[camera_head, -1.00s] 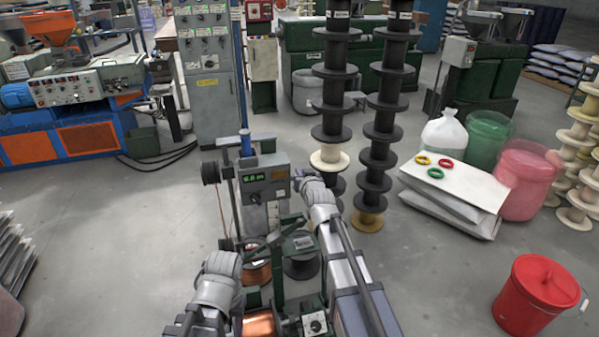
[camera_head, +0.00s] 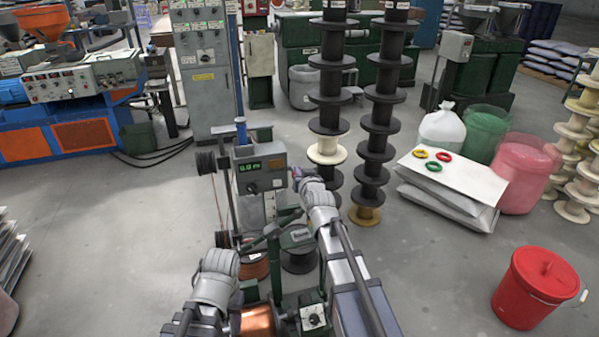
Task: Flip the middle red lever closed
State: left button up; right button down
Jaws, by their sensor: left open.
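The green-grey spooling machine (camera_head: 258,160) with a lit green display stands in front of me, with copper wire spools at its lower part. I cannot make out a middle red lever on it; it is hidden or too small. My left gripper (camera_head: 223,239) is a small dark shape beyond the grey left wrist, at the machine's lower left, and stands open. My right gripper (camera_head: 297,174) is beside the display box's right side, largely hidden by its own wrist. I cannot tell whether it is open or touches anything.
Two stacks of black spools (camera_head: 378,115) stand behind the machine to the right. Sacks (camera_head: 450,180) with coloured rings lie further right, and a red bucket (camera_head: 537,288) stands at the lower right. A grey cabinet (camera_head: 205,90) is behind.

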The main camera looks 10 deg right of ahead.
jog(key=shift+s+a+f, duration=0.15)
jog(key=shift+s+f, duration=0.2)
notch_tip(320, 180, up, 6)
jog(key=p, duration=0.5)
jog(key=s+f+b, duration=0.3)
jog(key=s+f, duration=0.1)
jog(key=s, duration=0.4)
jog(key=shift+s+d, duration=0.35)
